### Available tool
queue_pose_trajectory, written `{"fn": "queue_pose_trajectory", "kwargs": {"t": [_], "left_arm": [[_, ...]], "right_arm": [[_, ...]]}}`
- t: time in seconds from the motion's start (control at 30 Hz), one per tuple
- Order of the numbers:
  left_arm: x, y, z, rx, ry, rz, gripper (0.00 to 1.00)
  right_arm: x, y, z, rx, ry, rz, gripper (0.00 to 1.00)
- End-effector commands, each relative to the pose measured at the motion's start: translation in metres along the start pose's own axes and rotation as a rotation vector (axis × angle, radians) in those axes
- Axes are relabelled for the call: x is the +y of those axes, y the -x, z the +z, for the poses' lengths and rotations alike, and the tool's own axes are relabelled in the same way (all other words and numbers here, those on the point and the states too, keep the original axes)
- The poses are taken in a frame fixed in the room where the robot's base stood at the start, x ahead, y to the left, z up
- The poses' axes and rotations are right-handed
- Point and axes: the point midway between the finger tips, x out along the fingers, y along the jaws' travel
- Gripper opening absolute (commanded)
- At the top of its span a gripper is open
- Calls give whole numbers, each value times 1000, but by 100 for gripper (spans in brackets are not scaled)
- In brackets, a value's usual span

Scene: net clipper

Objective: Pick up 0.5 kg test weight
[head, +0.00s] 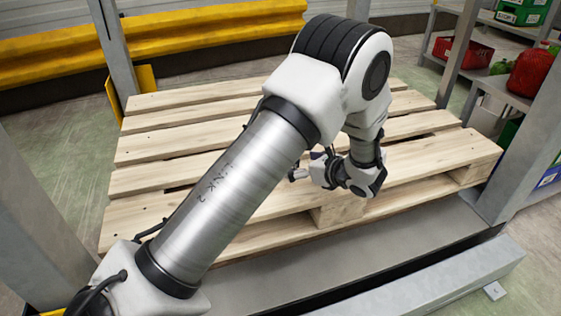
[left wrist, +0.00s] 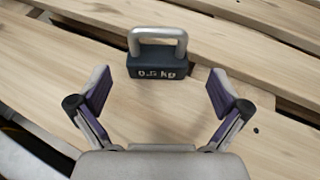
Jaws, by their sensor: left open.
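The 0.5 kg test weight (left wrist: 157,62) is a dark blue-grey block with a white "0.5 kg" mark and a silver handle on top. It stands upright on the wooden pallet (left wrist: 155,110) in the left wrist view. My left gripper (left wrist: 161,92) is open and empty, its purple-padded fingers spread wide on either side. The weight lies ahead of the fingertips, roughly centred between them and apart from both. In the head view my left gripper (head: 306,172) is low over the pallet, partly covered by my arm, and I cannot make out the weight. My right gripper is not in view.
The pallet has gaps between its slats. Grey metal posts (head: 465,50) stand at its sides. A shelf at the right holds a red bin (head: 462,54) and a red container (head: 532,72). A yellow barrier (head: 210,30) runs along the back.

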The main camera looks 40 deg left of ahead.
Motion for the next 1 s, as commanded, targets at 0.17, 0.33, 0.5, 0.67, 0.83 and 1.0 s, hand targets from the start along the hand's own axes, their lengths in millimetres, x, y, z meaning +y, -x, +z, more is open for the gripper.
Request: {"fn": "queue_pose_trajectory", "kwargs": {"t": [0.17, 0.33, 0.5, 0.67, 0.83, 1.0], "left_arm": [[-1, -23, 0, -12, 2, -1, 100], [1, -49, -6, -9, 4, -1, 100], [2, -75, -3, -9, 3, -1, 100], [2, -77, 1, -11, 0, -3, 100], [2, -77, 1, -10, 0, -2, 72], [2, -77, 1, -10, 0, -2, 19]], "right_arm": [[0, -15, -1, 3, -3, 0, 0], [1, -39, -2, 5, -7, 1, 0], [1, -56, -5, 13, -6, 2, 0], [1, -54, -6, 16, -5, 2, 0], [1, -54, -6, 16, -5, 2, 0], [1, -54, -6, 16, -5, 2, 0]]}}
